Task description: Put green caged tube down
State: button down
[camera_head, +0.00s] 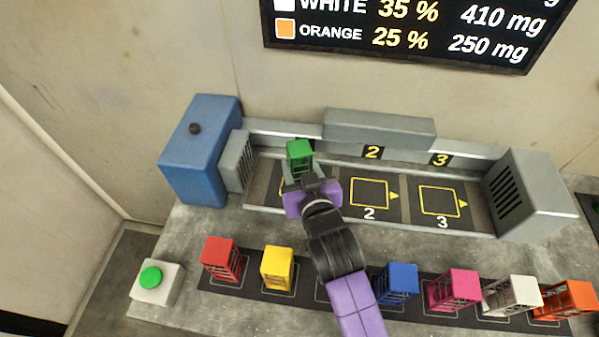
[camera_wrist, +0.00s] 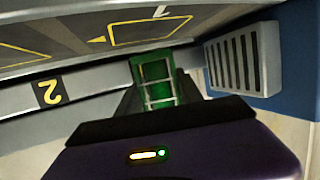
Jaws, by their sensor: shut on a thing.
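The green caged tube (camera_head: 300,155) is held in my gripper (camera_head: 305,176) at the left part of the grey booth, over or near the first marked spot, which my arm mostly hides. In the wrist view the green caged tube (camera_wrist: 153,82) sits between the dark fingers of my gripper (camera_wrist: 155,95), which are shut on it. A yellow square labelled 1 (camera_wrist: 150,32) shows beyond it. I cannot tell whether the tube touches the surface.
Yellow squares 2 (camera_head: 369,193) and 3 (camera_head: 440,202) are empty. Grey vented blocks (camera_head: 236,162) (camera_head: 530,195) stand at both ends, with a blue box (camera_head: 202,150) at left. Several coloured caged tubes (camera_head: 222,258) stand in front, by a green button (camera_head: 151,277).

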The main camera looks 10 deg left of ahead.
jog(key=shift+f, duration=1.2)
jog(key=shift+f, duration=0.2)
jog(key=c, duration=0.8)
grip_release()
jog(key=shift+o, duration=0.2)
jog(key=shift+r, duration=0.15)
jog(key=v, duration=1.2)
jog(key=shift+b, duration=0.3)
